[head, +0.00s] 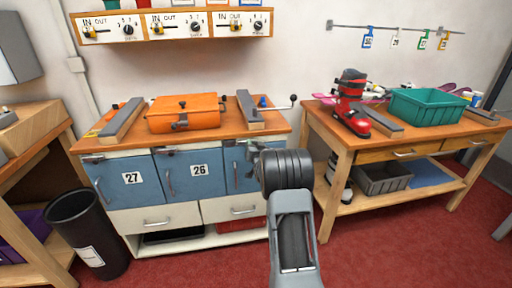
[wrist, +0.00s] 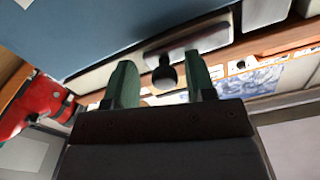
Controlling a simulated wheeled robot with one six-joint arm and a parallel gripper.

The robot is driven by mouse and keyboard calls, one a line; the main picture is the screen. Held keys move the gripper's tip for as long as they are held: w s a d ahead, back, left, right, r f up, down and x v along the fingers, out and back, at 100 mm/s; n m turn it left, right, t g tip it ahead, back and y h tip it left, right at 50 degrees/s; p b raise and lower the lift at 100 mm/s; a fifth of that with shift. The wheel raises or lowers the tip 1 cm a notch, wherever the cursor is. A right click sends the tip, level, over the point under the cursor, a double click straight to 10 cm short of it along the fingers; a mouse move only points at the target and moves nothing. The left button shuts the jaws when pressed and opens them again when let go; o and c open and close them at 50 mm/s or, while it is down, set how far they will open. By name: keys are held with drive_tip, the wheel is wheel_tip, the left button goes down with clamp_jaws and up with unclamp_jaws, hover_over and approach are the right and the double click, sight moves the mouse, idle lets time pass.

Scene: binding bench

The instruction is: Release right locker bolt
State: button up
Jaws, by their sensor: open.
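The right locker door (head: 238,172) is blue and is partly hidden by my arm in the head view; its number does not show. A blue door surface (wrist: 100,25) fills the upper left of the wrist view. There a metal bolt bar (wrist: 190,48) with a dark round knob (wrist: 165,76) lies by the door's edge. My open gripper (wrist: 160,64) has its two green fingers on either side of the knob, with gaps to both. Whether the fingers reach fully around it I cannot tell.
Left of it are locker doors 27 (head: 118,183) and 26 (head: 187,176), with drawers below. An orange case (head: 186,116) and a thin crank handle stand on the bench top. A second bench (head: 335,130) bears a red tool (head: 351,105) and green bin (head: 428,108). Red floor lies in front.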

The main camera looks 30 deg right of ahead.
drive_tip(key=shift+s+a, duration=0.1)
drive_tip(key=v, duration=1.3)
drive_tip(key=shift+s, duration=0.3)
drive_tip(key=shift+a, duration=0.1)
